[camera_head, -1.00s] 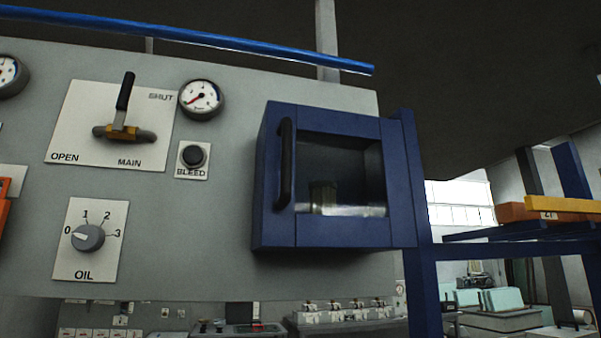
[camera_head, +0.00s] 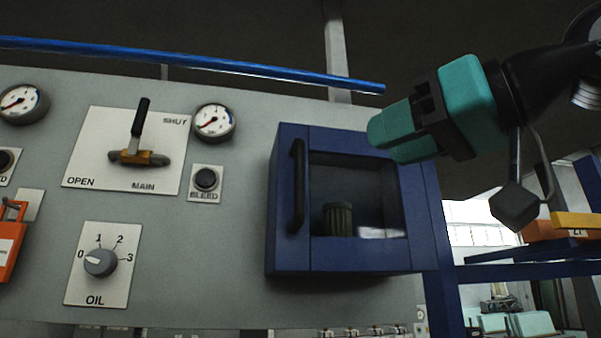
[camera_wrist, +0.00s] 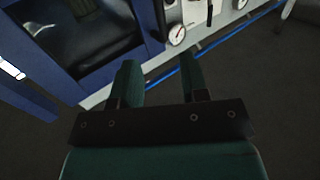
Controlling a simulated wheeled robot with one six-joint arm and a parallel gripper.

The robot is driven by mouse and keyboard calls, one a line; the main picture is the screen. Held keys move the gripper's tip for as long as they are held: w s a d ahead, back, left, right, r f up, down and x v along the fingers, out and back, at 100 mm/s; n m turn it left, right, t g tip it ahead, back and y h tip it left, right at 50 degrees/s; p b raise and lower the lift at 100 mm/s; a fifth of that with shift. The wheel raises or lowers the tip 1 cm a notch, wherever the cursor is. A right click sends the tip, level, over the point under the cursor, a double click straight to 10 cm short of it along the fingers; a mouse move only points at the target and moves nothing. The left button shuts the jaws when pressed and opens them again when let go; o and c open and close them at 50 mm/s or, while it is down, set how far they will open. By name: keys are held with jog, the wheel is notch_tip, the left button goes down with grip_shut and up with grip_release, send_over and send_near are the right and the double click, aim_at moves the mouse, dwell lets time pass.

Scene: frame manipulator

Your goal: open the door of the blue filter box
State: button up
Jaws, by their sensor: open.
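The blue filter box (camera_head: 345,256) is mounted on the grey panel, right of centre in the head view. Its door looks closed. A black vertical bar handle (camera_head: 297,185) runs along the door's left side. A ribbed dark filter (camera_head: 338,219) shows through the door's window. My teal gripper (camera_head: 385,137) is at the box's upper right, its fingers pointing left, apart from the handle. In the wrist view the two fingers (camera_wrist: 160,80) are spread with nothing between them. The blue box (camera_wrist: 60,70) lies at the upper left there, with part of the handle (camera_wrist: 162,15) at its edge.
A blue pipe (camera_head: 200,62) runs above the panel (camera_head: 235,240). Left of the box are a main valve lever (camera_head: 138,120), gauges (camera_head: 214,122), a bleed button (camera_head: 205,179) and an oil knob (camera_head: 100,262). A blue frame post (camera_head: 440,240) stands right of the box.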

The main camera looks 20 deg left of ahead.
aim_at(303, 175)
jog(key=p+x, duration=0.5)
jog(key=x, duration=0.8)
jog(key=shift+w+a+p, duration=0.15)
jog(key=shift+a+p, duration=0.2)
jog(key=shift+p, duration=0.05)
jog(key=shift+w+a, duration=0.2)
jog(key=shift+a, duration=0.3)
jog(key=shift+f, duration=0.1)
grip_shut()
